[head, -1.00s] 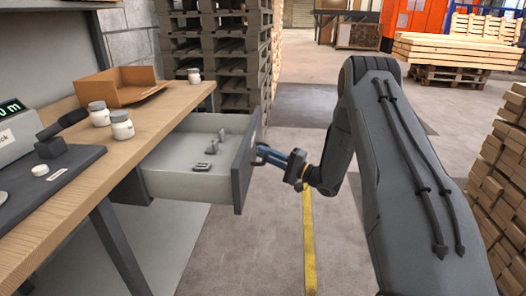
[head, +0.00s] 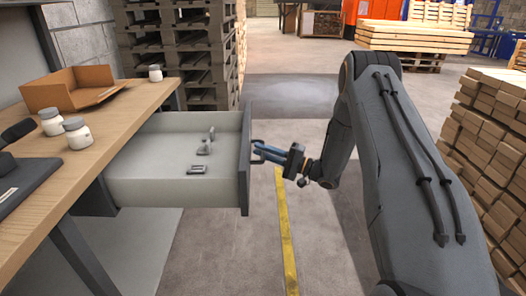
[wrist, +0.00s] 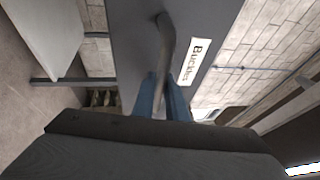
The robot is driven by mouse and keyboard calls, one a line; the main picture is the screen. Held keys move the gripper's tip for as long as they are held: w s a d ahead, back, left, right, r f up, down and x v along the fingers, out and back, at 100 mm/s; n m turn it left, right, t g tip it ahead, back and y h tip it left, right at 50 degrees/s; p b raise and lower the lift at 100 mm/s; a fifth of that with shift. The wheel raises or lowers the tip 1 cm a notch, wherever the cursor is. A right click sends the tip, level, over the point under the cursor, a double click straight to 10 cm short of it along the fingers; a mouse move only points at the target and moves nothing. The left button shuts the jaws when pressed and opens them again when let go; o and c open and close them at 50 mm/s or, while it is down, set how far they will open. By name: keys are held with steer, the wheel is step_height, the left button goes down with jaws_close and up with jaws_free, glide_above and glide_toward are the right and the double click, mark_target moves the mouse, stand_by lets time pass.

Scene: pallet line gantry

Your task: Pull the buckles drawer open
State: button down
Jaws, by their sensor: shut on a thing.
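The buckles drawer (head: 160,165) stands pulled out from under the wooden workbench, with several small metal buckles (head: 197,168) on its pale floor. Its dark front panel (head: 245,165) faces right in the head view. In the wrist view the front (wrist: 140,50) carries a white label reading "Buckles" (wrist: 197,62). My gripper (head: 262,152) is at the drawer's front, its blue fingers shut on the dark bar handle (wrist: 165,45). The fingers also show in the wrist view (wrist: 160,98), one on each side of the handle; the fingertips are partly hidden.
The workbench (head: 130,118) holds an orange-brown open box (head: 72,92) and several white jars (head: 77,133). Stacked pallets (head: 180,50) stand behind it. Stacked boards (head: 490,130) are at the right. Open floor with a yellow line (head: 285,230) lies beside the drawer.

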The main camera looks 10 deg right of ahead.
steer(key=c, duration=1.8)
jaws_free()
steer(key=shift+s, duration=0.1)
steer(key=shift+o, duration=0.2)
steer(key=v, duration=0.7)
steer(key=shift+s+d+f, duration=0.15)
steer(key=shift+s+d, duration=0.1)
